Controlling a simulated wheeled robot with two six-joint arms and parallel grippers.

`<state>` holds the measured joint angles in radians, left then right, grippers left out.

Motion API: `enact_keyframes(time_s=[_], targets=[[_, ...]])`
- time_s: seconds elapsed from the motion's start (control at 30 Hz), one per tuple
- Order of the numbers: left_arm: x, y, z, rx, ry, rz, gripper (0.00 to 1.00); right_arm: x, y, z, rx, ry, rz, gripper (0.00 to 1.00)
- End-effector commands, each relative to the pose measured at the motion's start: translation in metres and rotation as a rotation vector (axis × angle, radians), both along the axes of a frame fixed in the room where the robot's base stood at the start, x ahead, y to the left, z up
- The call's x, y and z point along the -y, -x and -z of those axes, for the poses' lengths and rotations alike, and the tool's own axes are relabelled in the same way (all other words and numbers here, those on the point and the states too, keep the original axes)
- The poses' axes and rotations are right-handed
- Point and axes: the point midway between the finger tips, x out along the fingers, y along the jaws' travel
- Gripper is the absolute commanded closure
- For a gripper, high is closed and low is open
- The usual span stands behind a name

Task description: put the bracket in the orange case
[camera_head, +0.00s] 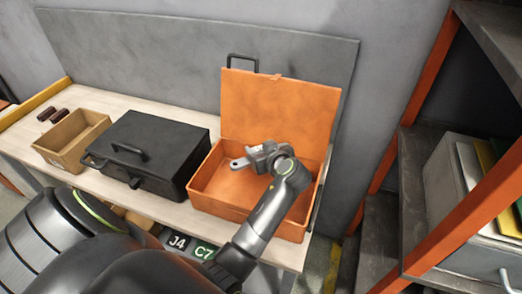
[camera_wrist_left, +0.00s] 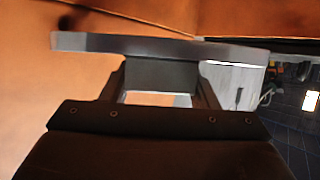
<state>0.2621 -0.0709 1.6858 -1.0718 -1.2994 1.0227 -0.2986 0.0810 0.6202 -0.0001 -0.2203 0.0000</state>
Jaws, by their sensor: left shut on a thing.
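The orange case (camera_head: 222,207) stands open on the bench, its lid (camera_head: 270,105) raised at the back. My left gripper (camera_head: 264,157) is over the case's opening, shut on a grey metal bracket (camera_head: 240,163). The bracket's end with a hole sticks out to the left of the jaws. In the left wrist view the bracket (camera_wrist_left: 150,46) lies as a grey bar across the fingers of my left gripper (camera_wrist_left: 160,80), with orange case walls around it. I cannot tell whether the bracket touches the case floor. My right gripper is not in view.
A closed black case (camera_head: 165,140) stands just left of the orange case on the pale bench (camera_head: 100,100). An open cardboard box (camera_head: 72,138) and dark brown pieces (camera_head: 54,115) are further left. A shelf rack with an orange post (camera_head: 415,90) stands right.

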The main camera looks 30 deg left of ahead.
Motion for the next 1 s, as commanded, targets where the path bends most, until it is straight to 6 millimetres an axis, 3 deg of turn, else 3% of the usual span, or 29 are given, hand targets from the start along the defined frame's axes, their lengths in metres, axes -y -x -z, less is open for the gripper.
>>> enact_keyframes(time_s=[0.13, 0.43, 0.47, 0.6, 1.0], targets=[[0.0002, -0.0002, 0.0105, 0.002, -0.001, 0.002, 0.78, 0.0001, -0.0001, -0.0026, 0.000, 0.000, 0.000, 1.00], [0.0001, -0.0003, 0.0134, 0.002, -0.001, 0.001, 0.78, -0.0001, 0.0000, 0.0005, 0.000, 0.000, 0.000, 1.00], [0.0002, -0.0001, 0.0142, 0.001, 0.001, 0.001, 0.44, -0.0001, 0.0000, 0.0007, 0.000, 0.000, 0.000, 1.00], [0.0001, 0.0000, 0.0131, 0.000, 0.000, 0.001, 0.26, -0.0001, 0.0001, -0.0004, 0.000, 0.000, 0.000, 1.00], [0.0001, 0.0000, 0.0104, 0.000, 0.000, 0.001, 0.24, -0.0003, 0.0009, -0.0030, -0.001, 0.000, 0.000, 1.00]])
